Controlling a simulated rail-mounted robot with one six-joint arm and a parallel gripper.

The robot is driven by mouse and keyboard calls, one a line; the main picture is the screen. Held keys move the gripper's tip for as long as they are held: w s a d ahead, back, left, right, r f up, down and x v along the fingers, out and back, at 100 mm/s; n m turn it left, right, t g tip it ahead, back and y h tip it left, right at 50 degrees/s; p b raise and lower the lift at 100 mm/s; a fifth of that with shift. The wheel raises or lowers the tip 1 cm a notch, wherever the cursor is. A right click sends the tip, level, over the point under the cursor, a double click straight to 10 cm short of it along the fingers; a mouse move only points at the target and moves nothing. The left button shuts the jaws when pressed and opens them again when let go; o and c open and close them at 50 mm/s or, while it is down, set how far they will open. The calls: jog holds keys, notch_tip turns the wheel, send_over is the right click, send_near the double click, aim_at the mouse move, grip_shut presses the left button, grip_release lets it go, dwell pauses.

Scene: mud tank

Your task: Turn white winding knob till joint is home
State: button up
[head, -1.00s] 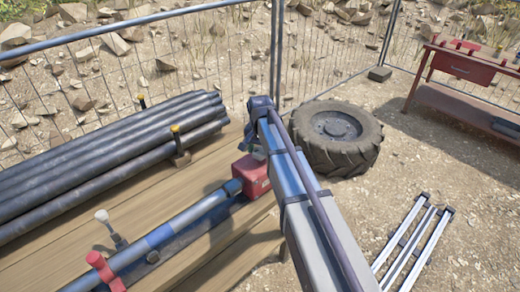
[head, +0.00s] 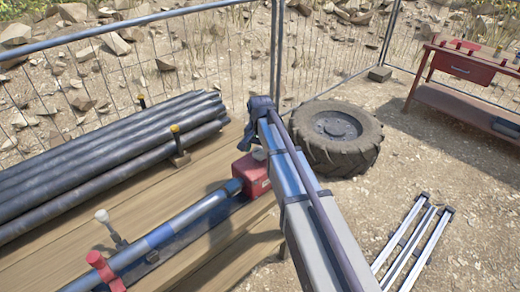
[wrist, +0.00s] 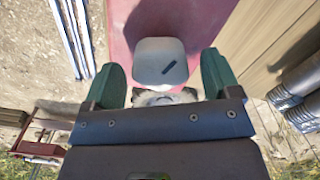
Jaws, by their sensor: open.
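The white winding knob (wrist: 160,62) is a pale, rounded block with a dark mark on its face. In the wrist view it stands over a red housing (wrist: 118,28). My gripper (wrist: 162,78) has two green fingers spread apart, one on each side of the knob's near end, with gaps showing. In the head view the red housing (head: 248,172) sits at the end of a grey and blue pipe (head: 190,220), and a bit of the knob (head: 260,155) shows above it. My arm hides the fingers there. I cannot make out the joint's position.
A bench carries a stack of dark pipes (head: 110,150), a red clamp (head: 104,270) and a white-tipped lever (head: 102,216). A tyre (head: 336,138) lies behind my arm. Metal rails (head: 415,245) lie on the ground at right. A red table (head: 470,85) stands far right.

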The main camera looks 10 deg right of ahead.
notch_tip(320, 180, up, 11)
jog(key=p, duration=1)
jog(key=shift+p, duration=0.4)
jog(key=shift+f, duration=0.15)
jog(key=n+t+y+b, duration=0.2)
jog(key=n+y+b, duration=0.1)
jog(key=n, duration=0.6)
send_near(260, 150)
jog(key=s+d, duration=0.2)
jog(key=w+a+f+n+b, duration=0.1)
jog(key=f+n+b, duration=0.2)
jog(key=w+a+f+n+b, duration=0.1)
jog(key=a+f+n+b, duration=0.1)
jog(key=f+n+b, duration=0.1)
jog(key=w+a+f+n+b, duration=0.1)
jog(key=f+n+b, duration=0.2)
jog(key=b, duration=0.1)
jog(key=shift+w+a+f+t+y, duration=0.15)
jog(key=shift+w+f+t+y, duration=0.05)
jog(key=shift+f+t+y, duration=0.15)
jog(key=shift+r, duration=0.2)
